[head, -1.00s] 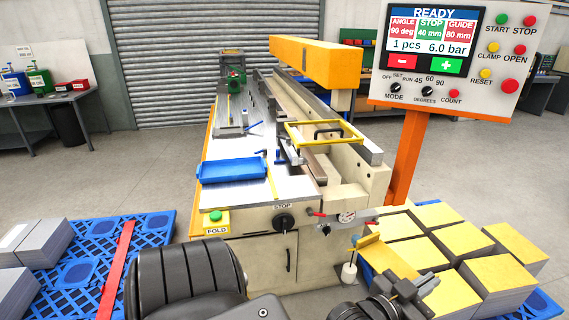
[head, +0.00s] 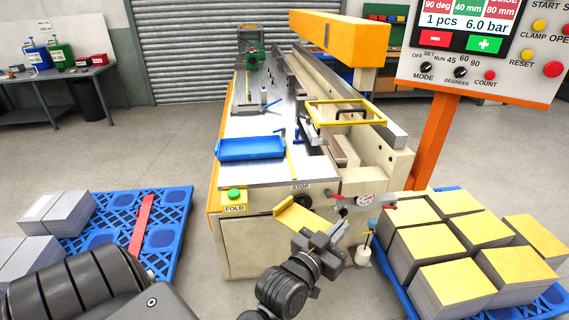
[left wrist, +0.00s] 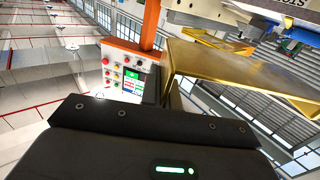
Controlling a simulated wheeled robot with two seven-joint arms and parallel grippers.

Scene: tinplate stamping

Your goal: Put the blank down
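The blank (head: 297,214) is a small golden-yellow sheet with a bent edge. My left gripper (head: 318,240) is shut on one end of it and holds it in the air, tilted, in front of the machine's front face. My right gripper is not in view.
A blue pallet with yellow-topped sheet stacks (head: 445,240) is at right. Another blue pallet (head: 178,208) with grey stacks (head: 68,212) is at left. A control panel (head: 478,50) on an orange post (head: 432,140) stands right of the machine. A FOLD button (head: 234,195) is at its front-left corner.

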